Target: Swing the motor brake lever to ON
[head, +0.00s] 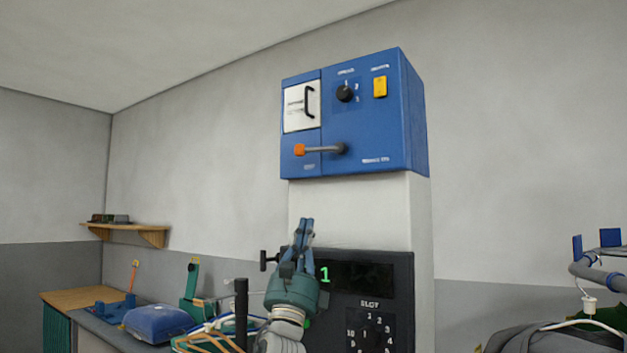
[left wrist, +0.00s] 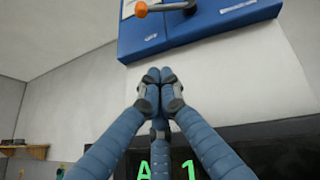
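A blue control box (head: 390,125) is mounted high on a pale column. On its lower front, a grey lever (head: 322,149) with an orange knob (head: 299,150) lies about horizontal. Its dark pivot is at the right and the knob points left. The small labels around it are unreadable. In the left wrist view, the orange knob (left wrist: 141,9) and lever (left wrist: 172,7) show at the top edge. My left gripper (head: 306,222) points upward below the box, apart from the lever. Its fingertips (left wrist: 160,75) meet with nothing between them. My right gripper is not in view.
The box also carries a black rotary knob (head: 345,93), a yellow switch (head: 380,87) and a white hatch with a handle (head: 301,107). A dark slot panel (head: 390,262) is behind my left gripper.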

